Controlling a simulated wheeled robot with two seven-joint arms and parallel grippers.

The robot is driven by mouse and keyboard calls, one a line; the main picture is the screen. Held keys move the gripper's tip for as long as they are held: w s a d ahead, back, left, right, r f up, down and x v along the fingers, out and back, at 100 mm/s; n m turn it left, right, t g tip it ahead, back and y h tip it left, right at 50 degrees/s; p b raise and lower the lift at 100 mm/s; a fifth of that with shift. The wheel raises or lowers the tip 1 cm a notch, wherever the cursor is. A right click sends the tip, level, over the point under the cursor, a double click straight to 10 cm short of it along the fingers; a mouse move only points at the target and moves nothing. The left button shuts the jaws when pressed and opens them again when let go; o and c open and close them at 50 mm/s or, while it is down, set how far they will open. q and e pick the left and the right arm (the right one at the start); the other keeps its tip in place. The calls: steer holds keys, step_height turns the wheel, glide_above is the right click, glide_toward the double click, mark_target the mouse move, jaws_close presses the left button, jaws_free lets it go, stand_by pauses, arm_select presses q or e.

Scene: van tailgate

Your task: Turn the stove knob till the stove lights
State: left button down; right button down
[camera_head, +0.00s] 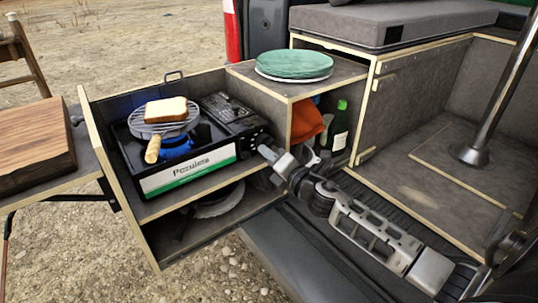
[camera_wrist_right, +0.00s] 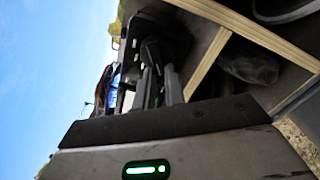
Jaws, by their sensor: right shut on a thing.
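The black camping stove (camera_head: 190,185), with a white and green label on its front, sits on the pull-out drawer's upper shelf. A round grill rack (camera_head: 170,127) with a wooden handle rests over its burner and bears a slice of bread (camera_head: 166,109). Bright blue (camera_head: 177,145), looking like flame, shows under the rack. My right gripper (camera_head: 266,150) is at the stove's right front end, shut on the stove knob, which its fingers mostly hide. In the right wrist view, the fingers (camera_wrist_right: 160,82) reach to the dark stove end. My left gripper is out of view.
Green plates (camera_head: 294,64) are stacked on the cabinet top right of the stove. A green bottle (camera_head: 340,127) and an orange cloth (camera_head: 305,121) are in the compartment below. A wooden board (camera_head: 32,146) lies at left. A metal post (camera_head: 500,85) stands at right.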

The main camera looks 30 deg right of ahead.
steer(key=c, duration=1.5)
jaws_free()
steer(key=shift+o, duration=0.2)
steer(key=s+d+b, duration=0.1)
steer(key=s, duration=1.5)
steer(key=shift+d, duration=0.15)
